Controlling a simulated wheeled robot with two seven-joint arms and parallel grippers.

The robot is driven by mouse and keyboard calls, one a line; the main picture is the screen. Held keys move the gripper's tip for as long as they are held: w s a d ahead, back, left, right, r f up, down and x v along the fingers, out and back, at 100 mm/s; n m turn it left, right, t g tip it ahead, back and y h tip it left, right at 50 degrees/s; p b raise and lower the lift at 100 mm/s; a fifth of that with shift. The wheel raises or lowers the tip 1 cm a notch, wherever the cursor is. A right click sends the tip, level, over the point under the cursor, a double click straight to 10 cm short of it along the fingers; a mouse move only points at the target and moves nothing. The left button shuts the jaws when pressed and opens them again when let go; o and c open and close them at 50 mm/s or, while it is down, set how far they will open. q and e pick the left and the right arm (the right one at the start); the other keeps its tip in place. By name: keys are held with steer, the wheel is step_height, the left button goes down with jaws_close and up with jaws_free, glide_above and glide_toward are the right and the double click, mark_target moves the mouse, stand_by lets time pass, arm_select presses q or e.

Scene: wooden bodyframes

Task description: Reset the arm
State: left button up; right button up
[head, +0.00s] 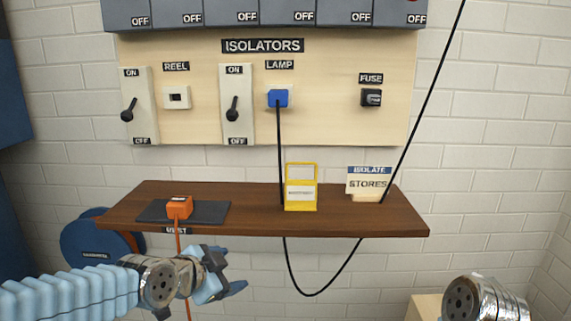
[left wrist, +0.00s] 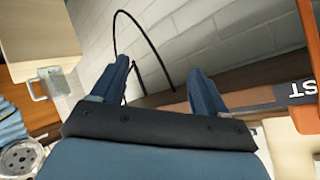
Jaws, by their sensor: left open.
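My left arm comes in from the left in the head view, and its gripper (head: 232,279) is below the front edge of the wooden shelf (head: 255,226), apart from it. In the left wrist view my left gripper (left wrist: 158,80) is open, its two blue fingers spread with nothing held between them. Of my right arm only a silver joint shows at the bottom right of the head view; its gripper is out of view.
On the shelf are an orange block (head: 179,207) on a dark mat (head: 213,213), a yellow stand (head: 301,168) and a STORES card (head: 368,182). A black cable (head: 281,150) runs from the blue lamp plug (head: 277,98) and loops below the shelf. A blue reel (head: 88,240) stands left.

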arm_select(q)
step_height(320, 180, down, 16)
steer(key=n+g, duration=0.3)
steer(key=n, duration=0.1)
steer(key=s+f+n+g, duration=0.3)
steer(key=s+f+n, duration=0.2)
steer(key=s+f, duration=0.5)
steer(key=s+f+n+g+y, duration=0.1)
steer(key=s+f+n+g, duration=0.2)
steer(key=s+f, duration=0.6)
step_height(320, 180, down, 8)
steer(key=shift+s+f+n+p, duration=0.25)
steer(key=shift+s+n+p, duration=0.15)
steer(key=shift+n, duration=0.8)
steer(key=shift+d, duration=0.1)
